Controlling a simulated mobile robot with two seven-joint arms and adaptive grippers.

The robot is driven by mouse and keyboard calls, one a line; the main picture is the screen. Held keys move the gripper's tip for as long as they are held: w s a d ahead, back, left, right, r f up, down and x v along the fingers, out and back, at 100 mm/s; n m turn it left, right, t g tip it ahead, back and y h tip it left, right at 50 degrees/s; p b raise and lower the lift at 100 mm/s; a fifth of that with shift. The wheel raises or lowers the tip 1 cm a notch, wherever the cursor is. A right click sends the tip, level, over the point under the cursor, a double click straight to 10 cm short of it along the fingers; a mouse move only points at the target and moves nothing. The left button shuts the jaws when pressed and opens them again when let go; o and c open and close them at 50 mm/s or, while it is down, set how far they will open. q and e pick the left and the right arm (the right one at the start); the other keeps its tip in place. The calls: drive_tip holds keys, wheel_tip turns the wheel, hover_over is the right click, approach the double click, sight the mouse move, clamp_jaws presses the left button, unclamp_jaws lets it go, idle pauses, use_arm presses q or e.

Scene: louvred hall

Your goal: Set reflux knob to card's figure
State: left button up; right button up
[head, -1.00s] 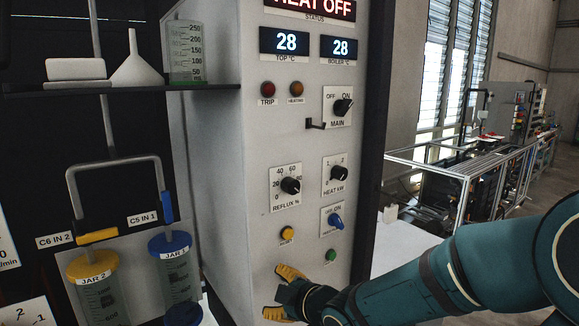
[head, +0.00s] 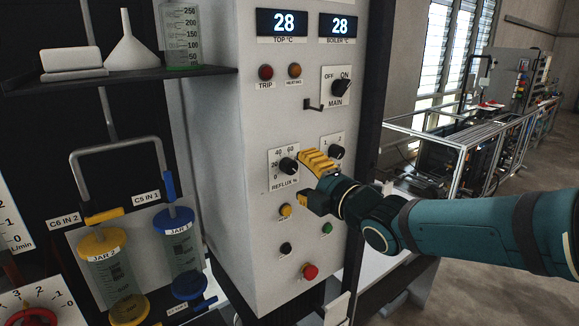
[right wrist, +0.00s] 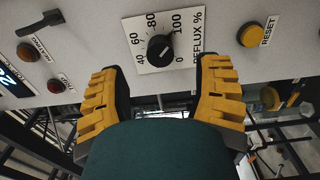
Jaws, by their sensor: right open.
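The reflux knob (head: 288,164) is black and sits on a white scale plate (head: 276,176) on the pale panel. My right gripper (head: 303,181) has two yellow fingers and is open just in front of the panel, beside and below the knob in the head view. In the right wrist view the knob (right wrist: 160,48) lies beyond the gap between the open fingers (right wrist: 162,75), with nothing held. Its scale shows 0, 40, 60, 80 and 100; the pale pointer mark is too small to read surely. I cannot make out the card. My left gripper is out of view.
The heat knob (head: 336,152) is right of the reflux knob, partly behind my gripper. The yellow reset button (head: 285,211), green button (head: 327,228) and red button (head: 310,272) are below. A hook (head: 313,106) juts out above. Jars (head: 112,275) stand at left.

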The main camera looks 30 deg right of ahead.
sight(292, 168)
drive_tip(key=w, duration=0.3)
drive_tip(key=shift+w+a+p, duration=0.15)
drive_tip(key=shift+w+p, duration=0.05)
drive_tip(key=shift+p, duration=0.2)
drive_tip(key=shift+w, duration=0.1)
drive_tip(key=shift+w+b, duration=0.2)
drive_tip(key=shift+b, duration=0.2)
drive_tip(key=shift+w+b, duration=0.35)
drive_tip(key=shift+w, duration=0.3)
drive_tip(key=shift+c, duration=0.7)
clamp_jaws()
